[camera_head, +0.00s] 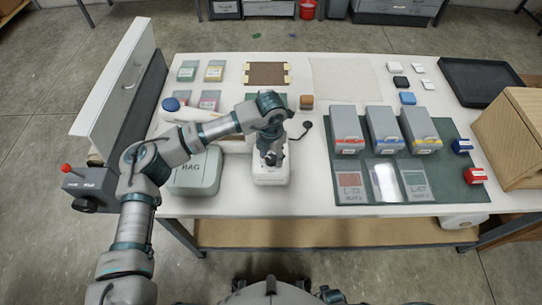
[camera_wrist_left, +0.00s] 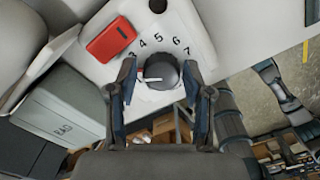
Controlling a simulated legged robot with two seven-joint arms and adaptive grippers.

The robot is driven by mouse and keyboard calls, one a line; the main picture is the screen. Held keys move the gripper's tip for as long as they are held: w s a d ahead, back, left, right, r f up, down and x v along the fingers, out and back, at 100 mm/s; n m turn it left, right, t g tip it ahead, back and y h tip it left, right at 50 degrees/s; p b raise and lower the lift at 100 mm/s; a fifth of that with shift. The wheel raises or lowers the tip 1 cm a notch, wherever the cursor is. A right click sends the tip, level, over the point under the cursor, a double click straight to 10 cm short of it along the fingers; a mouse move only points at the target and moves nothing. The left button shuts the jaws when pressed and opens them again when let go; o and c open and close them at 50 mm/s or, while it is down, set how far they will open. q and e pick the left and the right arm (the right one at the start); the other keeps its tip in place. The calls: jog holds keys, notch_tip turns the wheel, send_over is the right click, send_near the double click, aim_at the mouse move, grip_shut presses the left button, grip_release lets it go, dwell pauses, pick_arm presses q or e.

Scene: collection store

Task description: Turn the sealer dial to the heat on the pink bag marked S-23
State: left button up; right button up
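My left gripper (camera_head: 270,158) points down over the white sealer (camera_head: 270,178) at the table's front. In the left wrist view the black dial (camera_wrist_left: 161,70) sits between the two open fingers of my left gripper (camera_wrist_left: 162,105); contact is unclear. The dial's white mark points left, below the 3. The numbers 3 to 7 show around it; lower ones are hidden by a finger. A flat bag with a pinkish-red panel (camera_head: 348,186) lies on the green mat (camera_head: 450,193); its small print is not surely legible. My right gripper is not in view.
A grey-green case (camera_head: 195,176) stands left of the sealer. Several grey boxes (camera_head: 384,128) stand behind the bags. A red block (camera_wrist_left: 111,39) lies near the dial. A wooden cabinet (camera_head: 515,135) and black tray (camera_head: 482,80) fill the right side.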

aim_at(272, 157)
pick_arm(q)
jog(key=shift+d+f, duration=0.1)
notch_tip(272, 157, up, 12)
jog(key=shift+w+f, duration=0.1)
dwell(0.5)
dwell(0.4)
